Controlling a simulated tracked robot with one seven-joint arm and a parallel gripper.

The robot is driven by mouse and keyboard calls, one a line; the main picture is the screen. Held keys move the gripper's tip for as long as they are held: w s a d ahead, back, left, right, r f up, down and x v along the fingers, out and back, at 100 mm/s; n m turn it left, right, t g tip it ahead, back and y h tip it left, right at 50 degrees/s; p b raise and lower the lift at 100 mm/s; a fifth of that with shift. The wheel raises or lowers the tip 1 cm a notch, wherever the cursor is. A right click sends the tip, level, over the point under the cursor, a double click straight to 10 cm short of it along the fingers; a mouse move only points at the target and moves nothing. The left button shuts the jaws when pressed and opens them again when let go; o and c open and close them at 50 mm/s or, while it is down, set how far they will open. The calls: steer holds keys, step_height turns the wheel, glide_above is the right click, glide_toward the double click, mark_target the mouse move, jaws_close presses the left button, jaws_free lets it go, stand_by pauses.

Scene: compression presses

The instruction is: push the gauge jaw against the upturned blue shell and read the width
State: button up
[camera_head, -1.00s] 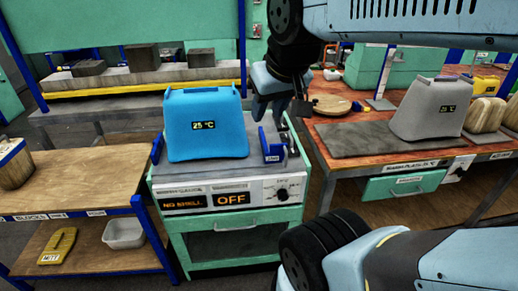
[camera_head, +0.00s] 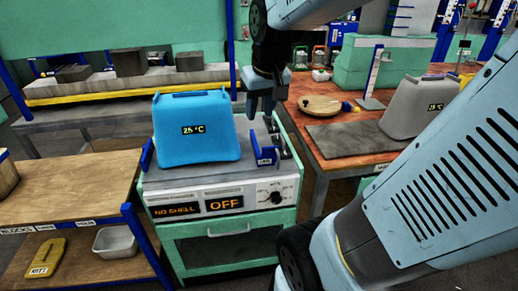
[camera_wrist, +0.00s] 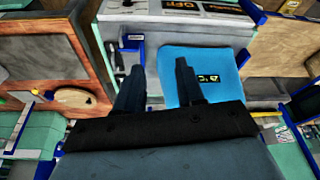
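The upturned blue shell (camera_head: 195,128) stands on the gauge bench between two blue jaws and shows 25 °C. It also shows in the wrist view (camera_wrist: 210,62). The right gauge jaw (camera_head: 266,152) stands apart from the shell's right side; the left jaw (camera_head: 147,155) is by its left side. The gauge panel displays NO SHELL (camera_head: 173,211) and OFF (camera_head: 224,204). My gripper (camera_head: 261,106) points down just above and behind the right jaw. In the wrist view my gripper (camera_wrist: 158,80) is open, with nothing seen between its fingers.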

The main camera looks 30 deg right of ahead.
steer(key=w+d+f+g, duration=0.2)
steer(key=w+d+f, duration=0.4)
steer(key=g, duration=0.2)
glide_above(279, 157)
step_height(279, 157, down, 8)
steer(key=shift+d+f+m, duration=0.1)
steer(key=shift+f+m, duration=0.3)
steer(key=shift+f, duration=0.3)
step_height(279, 157, down, 13)
jaws_close()
